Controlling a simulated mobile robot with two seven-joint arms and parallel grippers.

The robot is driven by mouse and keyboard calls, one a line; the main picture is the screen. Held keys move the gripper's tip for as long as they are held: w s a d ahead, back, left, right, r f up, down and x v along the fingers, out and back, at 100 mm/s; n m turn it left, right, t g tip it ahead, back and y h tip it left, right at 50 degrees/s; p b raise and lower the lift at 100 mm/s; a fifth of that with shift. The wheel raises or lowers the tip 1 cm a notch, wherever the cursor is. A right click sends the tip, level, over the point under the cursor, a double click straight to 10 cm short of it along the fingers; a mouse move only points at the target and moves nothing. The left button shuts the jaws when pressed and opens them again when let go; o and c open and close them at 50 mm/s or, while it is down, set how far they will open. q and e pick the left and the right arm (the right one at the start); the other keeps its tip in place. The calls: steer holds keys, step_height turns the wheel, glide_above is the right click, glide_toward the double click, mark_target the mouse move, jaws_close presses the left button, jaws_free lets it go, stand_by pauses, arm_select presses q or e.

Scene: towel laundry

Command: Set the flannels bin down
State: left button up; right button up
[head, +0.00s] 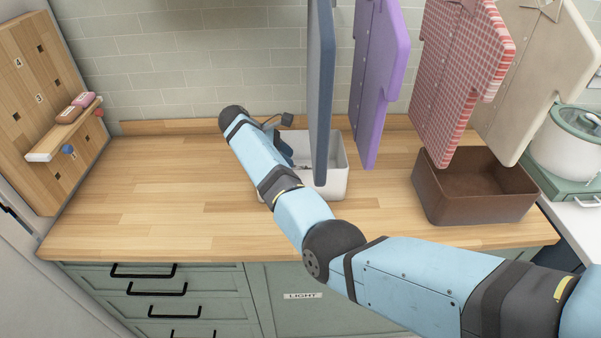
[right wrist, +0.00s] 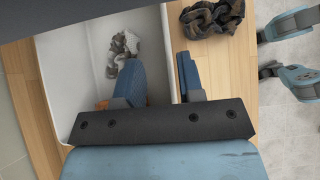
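A white bin (head: 336,165) stands on the wooden counter at the middle, partly hidden by my right arm and a hanging garment. I see no label on it. My right gripper (head: 287,152) is at the bin's left part. In the right wrist view, the gripper (right wrist: 163,70) straddles the bin's wall, one blue finger inside and one outside. A gap shows between the inner finger and the wall, so the gripper looks open. A crumpled grey and white cloth (right wrist: 123,45) lies inside the bin (right wrist: 92,45). My left gripper is not in view.
A dark crumpled cloth (right wrist: 212,17) lies beside the bin. A brown bin (head: 475,195) stands to the right. Blue (head: 320,90), purple (head: 378,80), red-checked (head: 455,80) and cream (head: 535,75) garments hang above. The counter's left part (head: 150,190) is clear.

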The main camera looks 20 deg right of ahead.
steer(key=b+x, duration=0.1)
steer(key=x, duration=0.1)
steer(key=b+x, duration=0.2)
steer(key=shift+s+f, duration=0.3)
steer(key=shift+s, duration=0.15)
steer(key=shift+d+f+b, duration=0.2)
steer(key=shift+d+b, duration=0.2)
steer(key=shift+b, duration=0.1)
steer(key=shift+r, duration=0.1)
steer(key=shift+c, duration=0.4)
jaws_close()
